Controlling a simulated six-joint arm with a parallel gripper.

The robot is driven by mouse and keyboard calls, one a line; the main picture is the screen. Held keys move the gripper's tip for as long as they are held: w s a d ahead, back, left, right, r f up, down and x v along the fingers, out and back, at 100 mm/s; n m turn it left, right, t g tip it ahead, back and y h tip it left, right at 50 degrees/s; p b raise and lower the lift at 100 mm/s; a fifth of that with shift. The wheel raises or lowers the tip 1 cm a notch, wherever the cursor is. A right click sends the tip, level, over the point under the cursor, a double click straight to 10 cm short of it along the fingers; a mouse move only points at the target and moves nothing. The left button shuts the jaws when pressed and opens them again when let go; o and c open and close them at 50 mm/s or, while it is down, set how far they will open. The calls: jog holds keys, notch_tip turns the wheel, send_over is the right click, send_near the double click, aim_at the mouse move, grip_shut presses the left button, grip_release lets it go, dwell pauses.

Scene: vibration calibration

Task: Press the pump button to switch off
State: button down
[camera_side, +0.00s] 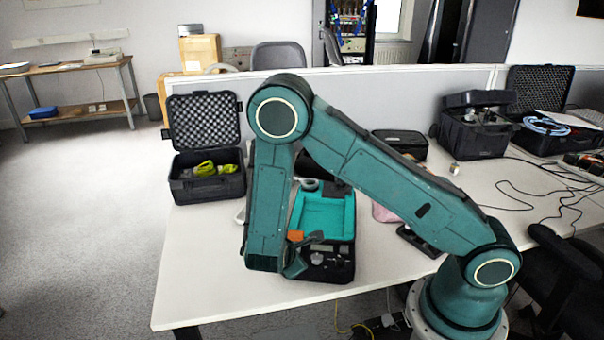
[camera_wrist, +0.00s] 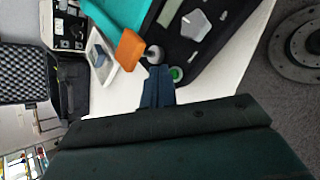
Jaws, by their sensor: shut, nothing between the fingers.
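A black case (camera_side: 343,268) with a teal insert (camera_side: 325,215) lies open on the table, partly behind my arm. Its dark panel (camera_wrist: 183,47) carries a small round green button (camera_wrist: 176,73), a grey round knob (camera_wrist: 155,54) and a pale polygonal piece (camera_wrist: 195,24). No label tells which one is the pump button. My gripper (camera_wrist: 159,72) is shut and empty, its tip beside the green button and just below the knob in the wrist view. I cannot tell whether it touches either. In the side view my gripper (camera_side: 298,264) is over the panel's left edge.
An orange block (camera_wrist: 130,47) is at the panel's edge, near my gripper. A white device (camera_wrist: 101,66) lies beside the case. An open black box (camera_side: 208,188) with yellow-green items stands at the back left. The table's front left (camera_side: 205,290) is clear.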

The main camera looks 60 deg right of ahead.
jog(key=shift+r, duration=2.95)
jog(key=s+r+m+y, duration=0.3)
jog(key=s+r+m, duration=0.15)
jog(key=r, duration=0.35)
jog(key=s+r+m+y, duration=0.25)
jog(key=r+m, duration=0.25)
jog(key=r, duration=0.3)
jog(key=s+a+r+m+t+y, duration=0.2)
jog(key=s+a+r+m+y, duration=0.1)
jog(key=s+r, duration=0.6)
jog(key=shift+s+a+m, duration=0.25)
jog(key=shift+s+m, duration=0.1)
jog(key=shift+s, duration=1.75)
